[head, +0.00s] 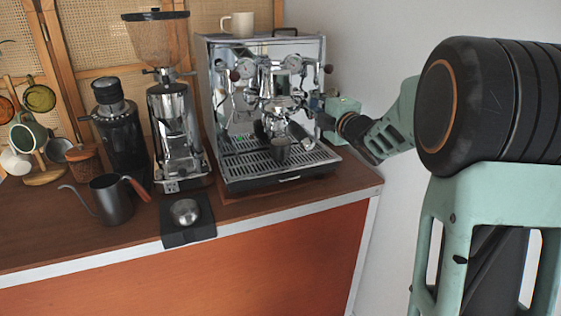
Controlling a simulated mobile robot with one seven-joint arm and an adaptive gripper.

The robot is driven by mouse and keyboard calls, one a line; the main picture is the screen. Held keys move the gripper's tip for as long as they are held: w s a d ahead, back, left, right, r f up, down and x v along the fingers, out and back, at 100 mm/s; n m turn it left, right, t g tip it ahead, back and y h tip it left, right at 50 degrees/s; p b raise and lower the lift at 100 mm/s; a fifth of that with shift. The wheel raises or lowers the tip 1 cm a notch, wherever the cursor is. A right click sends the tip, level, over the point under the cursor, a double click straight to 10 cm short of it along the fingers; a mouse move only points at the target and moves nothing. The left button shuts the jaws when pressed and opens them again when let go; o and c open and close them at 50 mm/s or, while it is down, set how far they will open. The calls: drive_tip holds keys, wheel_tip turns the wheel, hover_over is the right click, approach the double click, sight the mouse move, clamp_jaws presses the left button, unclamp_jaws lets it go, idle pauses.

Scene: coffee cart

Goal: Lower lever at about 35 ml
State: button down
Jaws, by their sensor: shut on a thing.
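The chrome espresso machine (232,110) stands at the right end of the cart. My gripper (322,120) reaches in from the right at the right side of its brew group and is shut on the lever there; the lever is small and mostly hidden by the fingers. A portafilter with a dark handle (300,137) sits in the group. A small dark cup (279,152) is below it, above the drip tray (275,166). The cup's contents and any ml reading cannot be made out.
A grinder (175,130), a smaller black grinder (120,135), a kettle (110,200) and a mug tree (45,175) stand to the left. A black mat with a metal tamper (185,212) lies at the front edge. A cream mug (240,25) sits on the machine. The wall is close at right.

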wheel_tip(320, 180, down, 2)
drive_tip(key=shift+f+b, duration=0.1)
drive_tip(key=shift+b, duration=0.6)
drive_tip(key=shift+r, duration=0.2)
drive_tip(key=b+v, duration=0.1)
drive_tip(key=v, duration=0.7)
drive_tip(key=shift+s+r, duration=0.25)
drive_tip(key=shift+r, duration=0.1)
